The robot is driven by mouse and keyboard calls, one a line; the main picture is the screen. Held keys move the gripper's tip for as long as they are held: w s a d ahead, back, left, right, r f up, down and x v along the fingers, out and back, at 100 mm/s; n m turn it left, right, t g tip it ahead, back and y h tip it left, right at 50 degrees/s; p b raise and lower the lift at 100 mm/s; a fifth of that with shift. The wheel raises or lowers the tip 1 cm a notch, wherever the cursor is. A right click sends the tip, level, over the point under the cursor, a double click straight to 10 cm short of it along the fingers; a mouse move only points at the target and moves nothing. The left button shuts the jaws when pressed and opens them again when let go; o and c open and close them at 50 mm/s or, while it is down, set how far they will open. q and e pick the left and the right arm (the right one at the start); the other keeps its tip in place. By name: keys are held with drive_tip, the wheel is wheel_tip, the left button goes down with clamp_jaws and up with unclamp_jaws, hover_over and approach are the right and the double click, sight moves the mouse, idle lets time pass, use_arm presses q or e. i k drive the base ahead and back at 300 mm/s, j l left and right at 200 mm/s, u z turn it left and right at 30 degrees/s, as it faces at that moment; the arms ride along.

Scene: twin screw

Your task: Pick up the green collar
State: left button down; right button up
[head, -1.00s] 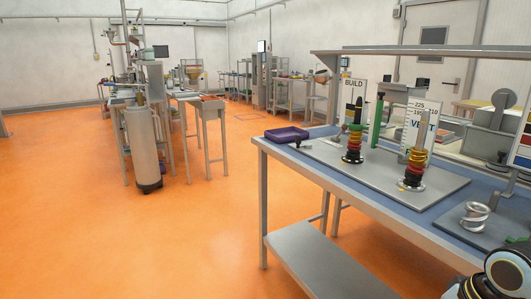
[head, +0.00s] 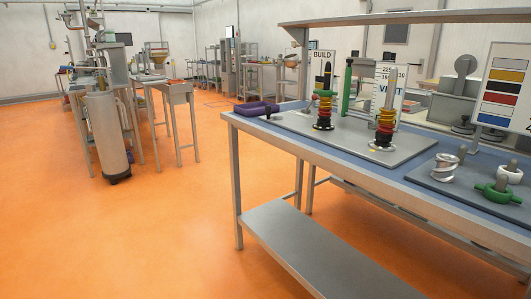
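A green collar-like piece with stubby lugs (head: 498,193) lies on the grey plate at the right end of the workbench, around or against a short grey peg; I cannot tell which. A second green piece (head: 326,94) shows near the top of the left stack of red, yellow and black rings (head: 323,112), by the BUILD sign. The right stack (head: 384,128) stands by the VENT sign. Neither of my grippers is in view.
The blue-topped workbench (head: 310,152) has a lower shelf (head: 310,250). A silver coil (head: 445,168) and a white cup-like part (head: 510,172) stand near the green collar-like piece. A purple tray (head: 256,109) is at the bench's left end. Open orange floor (head: 130,230) lies left.

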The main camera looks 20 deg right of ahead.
sight(489, 194)
drive_tip(key=k+z, duration=0.1)
drive_tip(key=z, duration=1.85)
